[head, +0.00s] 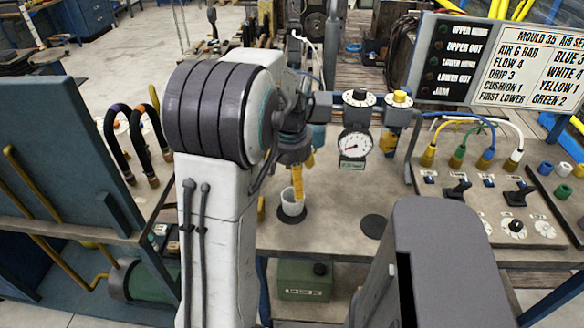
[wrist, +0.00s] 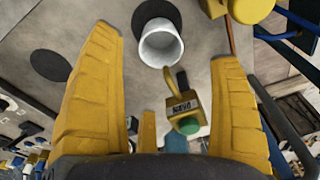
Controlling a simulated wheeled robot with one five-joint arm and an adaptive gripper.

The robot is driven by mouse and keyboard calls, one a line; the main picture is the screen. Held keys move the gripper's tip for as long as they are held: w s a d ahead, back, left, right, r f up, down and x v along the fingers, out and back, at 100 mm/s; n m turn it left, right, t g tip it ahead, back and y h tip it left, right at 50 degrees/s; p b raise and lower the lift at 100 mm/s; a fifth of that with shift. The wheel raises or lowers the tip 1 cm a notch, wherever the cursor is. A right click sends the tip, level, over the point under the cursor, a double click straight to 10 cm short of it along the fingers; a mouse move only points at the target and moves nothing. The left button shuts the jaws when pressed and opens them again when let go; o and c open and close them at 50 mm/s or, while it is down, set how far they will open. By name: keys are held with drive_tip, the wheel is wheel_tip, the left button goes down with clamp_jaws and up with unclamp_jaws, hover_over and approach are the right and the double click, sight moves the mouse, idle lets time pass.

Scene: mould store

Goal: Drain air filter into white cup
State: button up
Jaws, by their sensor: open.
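The white cup (head: 292,203) stands upright on a dark round pad on the bench. In the wrist view the cup (wrist: 160,45) shows its open mouth between my fingertips, and I see nothing in it. My gripper (head: 303,170) points down above the cup in the head view. In the wrist view my gripper (wrist: 167,48) has its yellow fingers wide apart with nothing held. A small yellow labelled block with a green round end (wrist: 185,115) shows between the fingers. My arm hides most of the air filter, and I cannot make out its drain.
A pressure gauge (head: 355,143) and a yellow-knobbed unit (head: 398,105) are right of my gripper. A second dark pad (head: 374,226) lies bare on the bench. A control panel with hoses (head: 487,185) stands right. A blue-green board (head: 60,150) stands left.

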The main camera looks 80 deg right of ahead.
drive_tip(key=shift+a+r, duration=0.15)
drive_tip(key=shift+r, duration=1.35)
